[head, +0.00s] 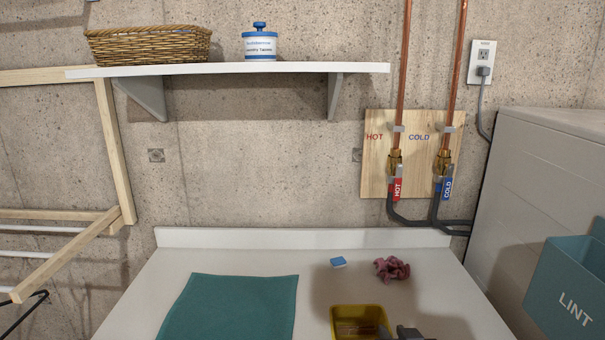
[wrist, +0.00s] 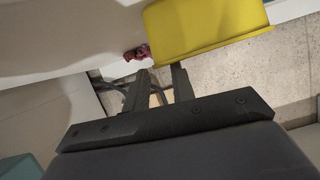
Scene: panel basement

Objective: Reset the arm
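My gripper (wrist: 160,69) shows in the wrist view with its two dark fingers apart and nothing seen between them. A yellow bin (wrist: 205,25) is just beyond the fingertips; I cannot tell whether the right fingertip touches it. In the head view, a dark grey part that looks like my gripper (head: 408,332) shows at the bottom edge, just right of the yellow bin (head: 342,312). Most of my arm is out of the head view.
A white worktop (head: 330,255) holds a teal cloth (head: 232,308), a blue-and-white sponge (head: 338,262) and a crumpled pink cloth (head: 392,269). A teal lint bin (head: 570,285) hangs at right on a white appliance (head: 530,180). Pipes with valves (head: 396,185) and a shelf (head: 230,69) are behind.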

